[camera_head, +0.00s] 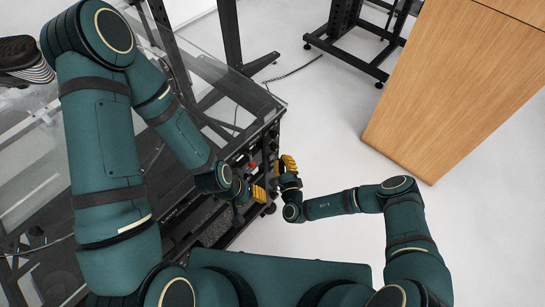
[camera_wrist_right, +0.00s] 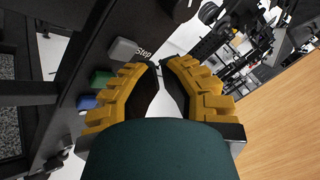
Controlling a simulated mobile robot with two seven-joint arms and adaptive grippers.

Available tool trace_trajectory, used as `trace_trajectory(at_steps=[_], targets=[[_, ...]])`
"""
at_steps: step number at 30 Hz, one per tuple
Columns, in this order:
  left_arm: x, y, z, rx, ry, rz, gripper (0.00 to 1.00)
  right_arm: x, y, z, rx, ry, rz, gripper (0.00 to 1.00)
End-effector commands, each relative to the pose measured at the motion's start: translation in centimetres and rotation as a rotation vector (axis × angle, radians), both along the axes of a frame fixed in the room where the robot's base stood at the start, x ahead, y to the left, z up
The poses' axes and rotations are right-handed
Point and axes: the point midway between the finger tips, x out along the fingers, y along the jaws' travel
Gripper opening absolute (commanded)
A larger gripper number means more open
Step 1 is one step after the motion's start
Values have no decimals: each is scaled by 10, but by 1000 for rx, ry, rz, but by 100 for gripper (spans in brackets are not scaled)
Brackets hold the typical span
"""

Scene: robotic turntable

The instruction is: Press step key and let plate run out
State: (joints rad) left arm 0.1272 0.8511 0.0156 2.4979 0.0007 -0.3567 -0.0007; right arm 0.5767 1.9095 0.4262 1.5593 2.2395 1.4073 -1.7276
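The grey step key (camera_wrist_right: 125,49), lettered "Step", sits on a dark panel in the right wrist view, left of the right gripper's fingertips. My right gripper (camera_wrist_right: 159,64) has yellow ribbed fingers whose tips nearly meet, with nothing seen between them. It looks shut and apart from the key. In the head view the right gripper (camera_head: 287,164) is beside the front edge of the dark machine frame. My left gripper (camera_head: 257,193) is lower left of it, close to the same frame; its finger opening is unclear. I cannot make out the plate for certain.
A green key (camera_wrist_right: 101,78) and a blue key (camera_wrist_right: 87,102) line the panel below the step key. A red knob (camera_head: 252,165) is on the frame near the grippers. A wooden cabinet (camera_head: 465,85) stands at right. Pale floor (camera_head: 325,130) lies clear between.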

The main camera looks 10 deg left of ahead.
Motion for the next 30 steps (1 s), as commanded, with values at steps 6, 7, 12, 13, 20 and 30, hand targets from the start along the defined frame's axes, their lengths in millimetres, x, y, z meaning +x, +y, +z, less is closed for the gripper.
trace_trajectory(at_steps=[6,7,12,13,20,30], targets=[[0,0,1,0,0,0,47,-1,-1,0,0,0,0,0],[0,0,1,0,0,0,47,-1,-2,0,-1,0,-1,0],[0,0,9,0,0,0,47,-7,-11,2,-1,0,-2,0],[0,0,11,0,0,0,47,-9,-14,2,-1,1,-3,0],[0,0,22,0,0,0,47,-21,-31,1,-1,2,-2,0],[0,0,26,0,0,0,47,-29,-41,0,-1,0,-1,0]])
